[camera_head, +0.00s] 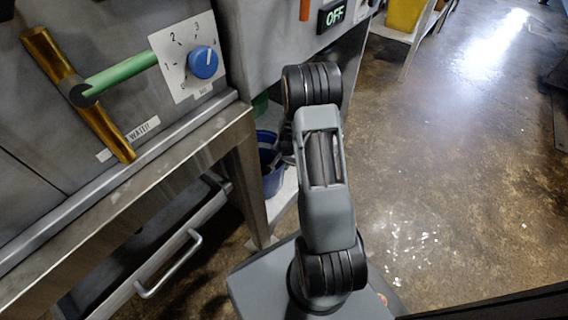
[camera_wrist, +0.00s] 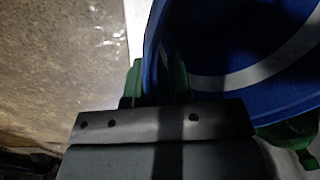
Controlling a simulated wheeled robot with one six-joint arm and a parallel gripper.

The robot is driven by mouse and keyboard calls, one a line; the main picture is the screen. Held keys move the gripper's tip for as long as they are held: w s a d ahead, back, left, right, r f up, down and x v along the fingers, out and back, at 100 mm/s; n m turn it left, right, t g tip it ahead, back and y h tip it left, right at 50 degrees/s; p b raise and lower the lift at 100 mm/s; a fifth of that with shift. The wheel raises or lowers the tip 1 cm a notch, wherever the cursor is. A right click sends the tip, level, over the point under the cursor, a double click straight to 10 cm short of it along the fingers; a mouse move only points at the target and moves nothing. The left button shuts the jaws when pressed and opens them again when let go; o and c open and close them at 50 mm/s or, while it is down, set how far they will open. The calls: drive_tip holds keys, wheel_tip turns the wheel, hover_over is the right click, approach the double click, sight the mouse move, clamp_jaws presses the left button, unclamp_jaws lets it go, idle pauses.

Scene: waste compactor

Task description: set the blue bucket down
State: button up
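The blue bucket (camera_head: 271,178) shows in the head view beneath the machine, left of my arm, which hides part of it. A pale shelf surface lies just below it; I cannot tell whether the bucket touches it. In the wrist view the bucket (camera_wrist: 222,35) fills the upper right, with a pale band across it. My gripper (camera_wrist: 157,77) has green fingertips on either side of the bucket's wall at the rim, one outside and one inside. It appears shut on the wall. In the head view my arm hides most of the gripper.
A pale low shelf (camera_head: 284,207) stands under the machine. A green object (camera_wrist: 297,133) sits beside the bucket at lower right. A metal bench with a drawer (camera_head: 165,265) is at left. The floor (camera_head: 470,170) at right is clear.

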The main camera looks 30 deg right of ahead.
drive_tip(key=shift+o, duration=1)
wheel_tip(320, 180, up, 8)
drive_tip(key=p, duration=0.3)
drive_tip(key=shift+s+d+p, duration=0.2)
drive_tip(key=shift+s+p, duration=0.15)
drive_tip(key=shift+p, duration=0.05)
drive_tip(key=shift+f, duration=0.15)
